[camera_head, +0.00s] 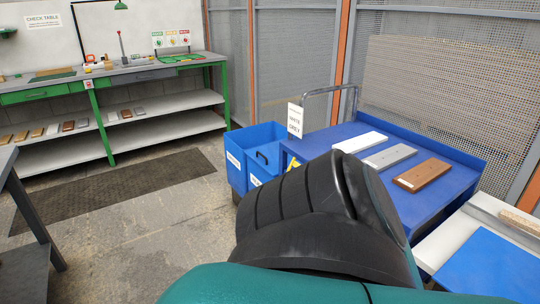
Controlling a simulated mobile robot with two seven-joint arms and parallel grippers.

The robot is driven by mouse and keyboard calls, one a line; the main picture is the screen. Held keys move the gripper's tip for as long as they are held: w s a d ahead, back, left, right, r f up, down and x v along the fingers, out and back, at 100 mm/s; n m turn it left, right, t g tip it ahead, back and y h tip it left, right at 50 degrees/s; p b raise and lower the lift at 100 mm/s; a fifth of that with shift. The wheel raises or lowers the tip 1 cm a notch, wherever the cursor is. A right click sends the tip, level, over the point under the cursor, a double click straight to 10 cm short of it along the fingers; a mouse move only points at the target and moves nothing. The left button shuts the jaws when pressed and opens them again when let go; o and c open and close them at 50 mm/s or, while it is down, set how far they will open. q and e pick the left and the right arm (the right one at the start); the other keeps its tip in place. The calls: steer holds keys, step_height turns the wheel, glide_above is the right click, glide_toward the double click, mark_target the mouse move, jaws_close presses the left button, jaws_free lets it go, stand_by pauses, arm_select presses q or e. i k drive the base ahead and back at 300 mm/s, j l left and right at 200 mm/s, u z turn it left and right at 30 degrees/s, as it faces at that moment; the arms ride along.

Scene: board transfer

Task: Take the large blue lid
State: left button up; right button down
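A large flat blue panel (490,268), which looks like the large blue lid, lies on a white surface at the lower right. Its right and bottom parts run out of the picture. One of my arms, black and teal, fills the lower middle and hides part of the white surface and the blue cart. Neither of my gripper's fingers shows on either side, so nothing is seen touching the panel.
A blue cart (324,144) carries white, grey and brown boards. Blue bins (235,158) stand left of it, one with a black handle. A green-framed check table (160,74) is at the back left. The floor between is clear around a dark mat (120,187).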

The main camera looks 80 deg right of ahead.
mark_target(488, 264)
steer(key=z, duration=4.25)
steer(key=i+l+u, duration=0.2)
steer(key=l, duration=0.45)
steer(key=l+u, duration=0.2)
steer(key=l, duration=0.45)
